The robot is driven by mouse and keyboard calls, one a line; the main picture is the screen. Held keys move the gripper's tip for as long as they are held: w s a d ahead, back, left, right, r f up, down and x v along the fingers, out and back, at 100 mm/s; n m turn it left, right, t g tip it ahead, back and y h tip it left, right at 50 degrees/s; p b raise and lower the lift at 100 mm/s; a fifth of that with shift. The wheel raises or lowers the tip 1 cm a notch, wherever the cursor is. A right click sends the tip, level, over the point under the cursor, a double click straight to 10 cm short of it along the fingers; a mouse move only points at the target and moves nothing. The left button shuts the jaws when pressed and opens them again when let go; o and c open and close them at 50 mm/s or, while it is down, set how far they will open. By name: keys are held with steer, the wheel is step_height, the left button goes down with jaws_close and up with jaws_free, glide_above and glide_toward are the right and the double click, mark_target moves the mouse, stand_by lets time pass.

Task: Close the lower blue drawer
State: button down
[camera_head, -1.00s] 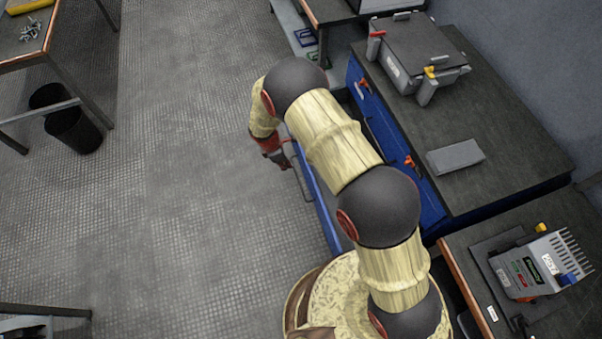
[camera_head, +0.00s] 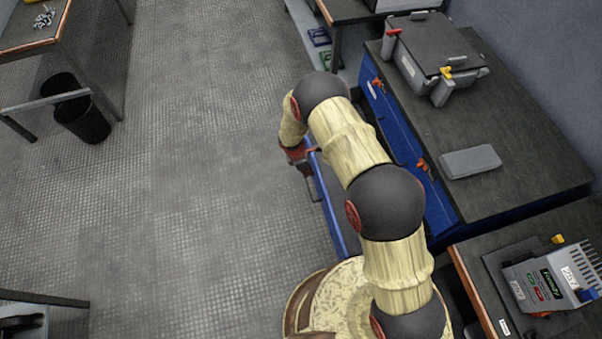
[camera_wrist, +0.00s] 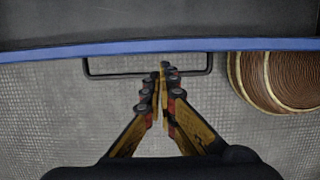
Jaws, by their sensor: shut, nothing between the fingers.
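The lower blue drawer (camera_head: 333,205) stands pulled out from the blue cabinet (camera_head: 404,140), beneath my arm. My arm hides much of its inside. In the wrist view, its blue front edge (camera_wrist: 150,48) runs across the picture, with a dark bar handle (camera_wrist: 110,75) on the near side. My gripper (camera_wrist: 163,70) is shut and empty, its fingertips at the middle of the handle, close to the drawer front. I cannot tell whether they touch. In the head view, my gripper (camera_head: 301,160) is at the outer side of the drawer front, partly hidden by my wrist.
Red-orange handles (camera_head: 423,167) mark the cabinet's upper blue front. A grey case (camera_head: 430,55) and a flat grey block (camera_head: 470,162) lie on top. A bench with a device (camera_head: 545,280) stands at lower right. The floor (camera_head: 200,180) to the left is clear.

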steer(key=shift+d, duration=0.25)
steer(key=w+d+p, duration=0.1)
steer(key=w+d, duration=0.2)
steer(key=d, duration=1.2)
steer(key=w+d+p, duration=0.1)
steer(key=w+d, duration=0.2)
steer(key=d, duration=1.2)
steer(key=shift+w+d, duration=0.2)
steer(key=shift+d, duration=0.15)
steer(key=shift+a, duration=0.1)
